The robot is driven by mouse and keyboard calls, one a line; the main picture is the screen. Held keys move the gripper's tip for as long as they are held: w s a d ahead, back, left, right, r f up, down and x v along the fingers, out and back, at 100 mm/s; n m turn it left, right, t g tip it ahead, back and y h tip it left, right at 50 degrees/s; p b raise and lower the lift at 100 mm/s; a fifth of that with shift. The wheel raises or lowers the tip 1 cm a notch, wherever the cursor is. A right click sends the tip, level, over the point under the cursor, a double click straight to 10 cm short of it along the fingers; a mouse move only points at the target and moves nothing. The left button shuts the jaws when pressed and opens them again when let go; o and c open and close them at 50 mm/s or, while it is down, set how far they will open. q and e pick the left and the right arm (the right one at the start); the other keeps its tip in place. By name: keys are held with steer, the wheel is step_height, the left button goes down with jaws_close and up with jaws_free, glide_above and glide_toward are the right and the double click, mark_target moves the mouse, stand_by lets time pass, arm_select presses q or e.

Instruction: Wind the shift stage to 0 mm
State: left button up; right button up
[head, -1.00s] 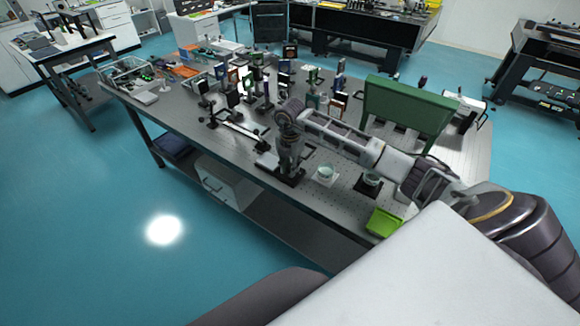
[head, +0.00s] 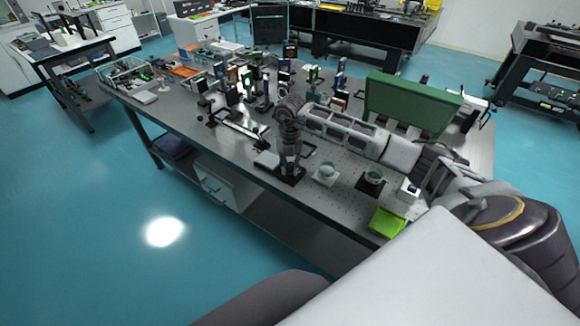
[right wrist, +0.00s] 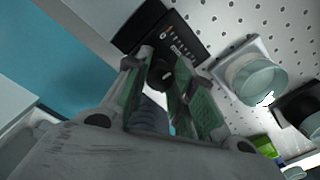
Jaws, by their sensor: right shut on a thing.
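My right gripper (head: 290,160) points down at the near edge of the optical table (head: 225,155), over the black shift stage (head: 292,180). In the right wrist view, the gripper (right wrist: 165,82) has its green-padded fingers closed on a dark round knob (right wrist: 160,73) beside the stage's black plate (right wrist: 165,30). The plate carries a row of small light marks, too small to read. The fingers hide part of the knob. My left gripper is in neither view.
Two round pale-green glass pieces on square bases, one white (head: 326,175) and one black (head: 371,181), stand right of the stage. A lime-green tray (head: 387,222) lies near the edge. A green panel (head: 410,103) stands behind my forearm. Optics crowd the table's far left.

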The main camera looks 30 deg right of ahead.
mark_target(290, 166)
steer(key=o, duration=1.1)
steer(key=shift+c, duration=0.2)
step_height(290, 166, up, 12)
stand_by(0.3)
stand_by(0.5)
